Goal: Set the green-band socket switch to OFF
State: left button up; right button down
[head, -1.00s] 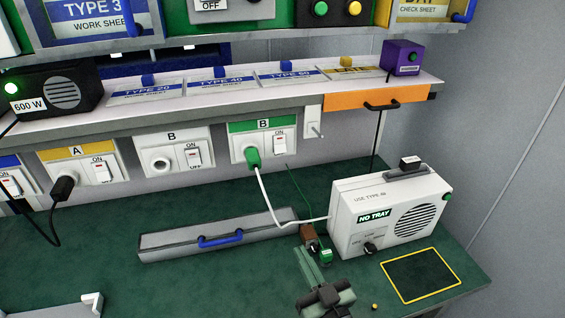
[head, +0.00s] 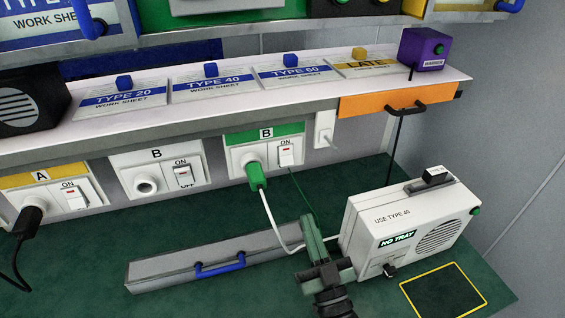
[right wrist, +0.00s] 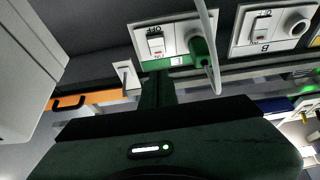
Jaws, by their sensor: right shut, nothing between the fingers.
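The green-band socket (head: 265,155) is a white wall plate with a green strip marked B. Its white rocker switch (head: 286,153) has ON above it and a red mark on its upper part. A green plug (head: 256,176) with a white cable sits in the outlet left of the switch. In the right wrist view, the socket is upside down, and its switch (right wrist: 156,42) shows OFF at the top of the picture. My right gripper (head: 309,222) is shut and empty, below and right of the switch, apart from it. It also shows in the right wrist view (right wrist: 158,84).
A white NO TRAY machine (head: 410,235) stands right of my right gripper. A grey case (head: 200,267) with a blue handle lies to the left. The white cable passes close by the gripper. Neighbouring sockets (head: 158,175) are at left, under the shelf (head: 230,115).

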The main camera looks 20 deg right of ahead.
jog(key=p, duration=0.3)
send_near(285, 161)
notch_tip(285, 161, up, 3)
jog(key=s, duration=0.1)
jog(key=w, duration=0.5)
jog(key=shift+f, duration=0.15)
jog(key=shift+w+f, duration=0.25)
jog(key=shift+w, duration=0.35)
pick_arm(q)
notch_tip(285, 161, up, 3)
jog(key=shift+s+r, duration=0.15)
jog(key=shift+r, duration=0.05)
jog(key=shift+s, duration=0.15)
